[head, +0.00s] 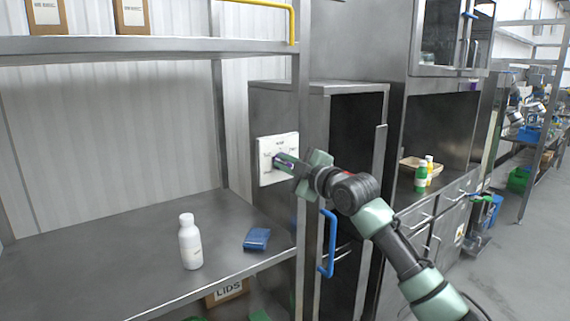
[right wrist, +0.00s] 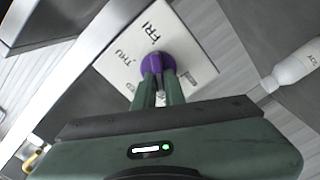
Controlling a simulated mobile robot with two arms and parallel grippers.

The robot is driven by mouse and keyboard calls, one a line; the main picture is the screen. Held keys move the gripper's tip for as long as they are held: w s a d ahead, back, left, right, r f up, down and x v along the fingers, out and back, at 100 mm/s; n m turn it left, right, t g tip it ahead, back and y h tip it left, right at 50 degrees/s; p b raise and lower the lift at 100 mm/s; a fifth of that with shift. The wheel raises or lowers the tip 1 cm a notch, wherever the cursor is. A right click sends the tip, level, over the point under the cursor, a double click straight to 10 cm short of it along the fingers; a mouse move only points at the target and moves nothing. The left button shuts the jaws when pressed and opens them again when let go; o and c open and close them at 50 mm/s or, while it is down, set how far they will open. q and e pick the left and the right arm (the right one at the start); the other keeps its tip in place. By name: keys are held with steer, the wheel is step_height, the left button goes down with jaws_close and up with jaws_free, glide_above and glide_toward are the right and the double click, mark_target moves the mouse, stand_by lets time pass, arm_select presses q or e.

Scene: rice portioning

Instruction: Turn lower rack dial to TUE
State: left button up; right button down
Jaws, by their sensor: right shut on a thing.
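In the right wrist view the plate (right wrist: 128,38) shows the labels FRI and THU; other lettering is partly hidden or too small to read. The purple round dial (right wrist: 151,60) sits on the plate. My right gripper (right wrist: 160,77) is shut on the dial, with its green fingers on either side of the knob. In the head view my right gripper (head: 282,161) reaches the plate from the right and covers most of the dial. I cannot tell which day the dial points to. My left gripper is not in view.
A cabinet with a blue handle (head: 327,243) is close below my right arm. A tray (head: 410,168) and green bottle (head: 421,178) are farther right.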

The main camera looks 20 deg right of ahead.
stand_by(0.5)
steer(key=c, duration=1.5)
jaws_free()
steer(key=shift+s+d+f, duration=0.1)
steer(key=shift+s, duration=0.15)
steer(key=b+v, duration=0.2)
steer(key=v, duration=0.5)
steer(key=shift+s, duration=0.15)
